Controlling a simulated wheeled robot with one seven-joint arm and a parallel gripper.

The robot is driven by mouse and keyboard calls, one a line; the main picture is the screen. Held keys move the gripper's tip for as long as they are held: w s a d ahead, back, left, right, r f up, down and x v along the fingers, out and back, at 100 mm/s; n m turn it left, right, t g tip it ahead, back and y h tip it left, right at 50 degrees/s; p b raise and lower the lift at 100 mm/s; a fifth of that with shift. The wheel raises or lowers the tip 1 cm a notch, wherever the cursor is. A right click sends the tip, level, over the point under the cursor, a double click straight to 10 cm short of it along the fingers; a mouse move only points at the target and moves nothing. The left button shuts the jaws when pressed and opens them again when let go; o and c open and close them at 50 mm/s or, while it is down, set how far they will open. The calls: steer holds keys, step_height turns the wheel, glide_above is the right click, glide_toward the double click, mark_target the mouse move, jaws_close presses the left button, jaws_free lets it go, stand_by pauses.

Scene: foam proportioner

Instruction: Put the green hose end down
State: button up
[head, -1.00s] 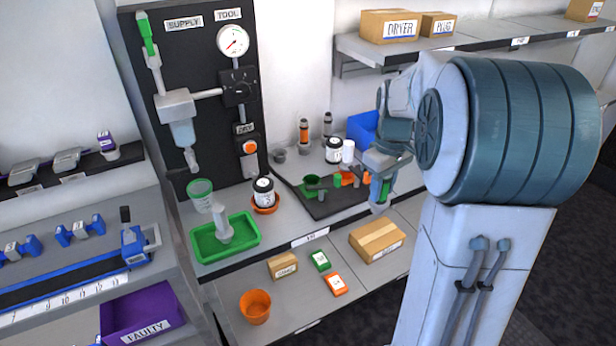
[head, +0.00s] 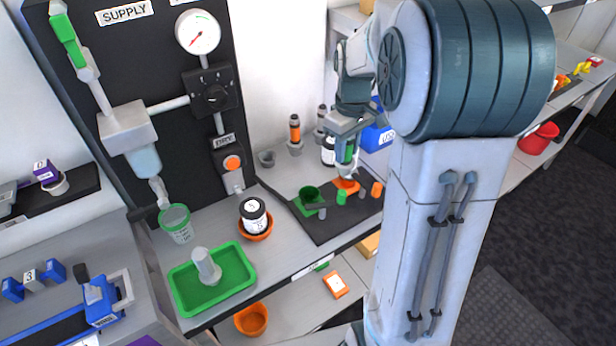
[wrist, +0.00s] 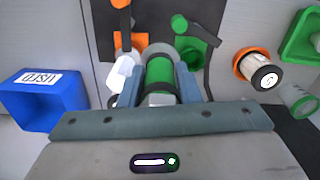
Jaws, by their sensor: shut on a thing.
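My gripper (head: 346,160) is shut on the green hose end (wrist: 160,78), a green cylinder with a dark band and a pale grey collar. In the wrist view it sits between the two blue-grey fingers. In the head view the green hose end (head: 348,152) shows between the fingers, above the back right of the dark mat (head: 340,228). An orange holder (head: 345,186) appears just below the grip. Whether the hose end touches anything below is unclear.
The mat also bears a green cup (head: 310,196), a small green piece (head: 341,198) and an orange piece (head: 376,189). A white jar (head: 253,213) in an orange bowl and a green tray (head: 180,290) stand left. A blue bin (wrist: 40,98) is close beside my gripper.

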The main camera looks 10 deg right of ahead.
steer(key=shift+w+a+f+p, duration=0.35)
steer(key=shift+a+f, duration=1)
steer(key=shift+f, duration=0.15)
steer(key=shift+w+a+f+p, duration=0.35)
steer(key=shift+w+a+f, duration=0.05)
steer(key=shift+a+f, duration=1.05)
steer(key=shift+w+a+f+p, duration=0.35)
steer(key=shift+a+f, duration=0.9)
steer(key=shift+f, duration=0.3)
steer(key=o, duration=1.1)
steer(key=shift+c, duration=0.2)
steer(key=shift+r, duration=0.1)
step_height(320, 180, up, 11)
steer(key=b, duration=0.1)
steer(key=s+r+m+t, duration=0.2)
steer(key=s+m, duration=0.3)
steer(key=s, duration=1.6)
steer(key=shift+s+r+t, duration=0.15)
steer(key=shift+r+t, duration=0.2)
steer(key=shift+t, duration=0.35)
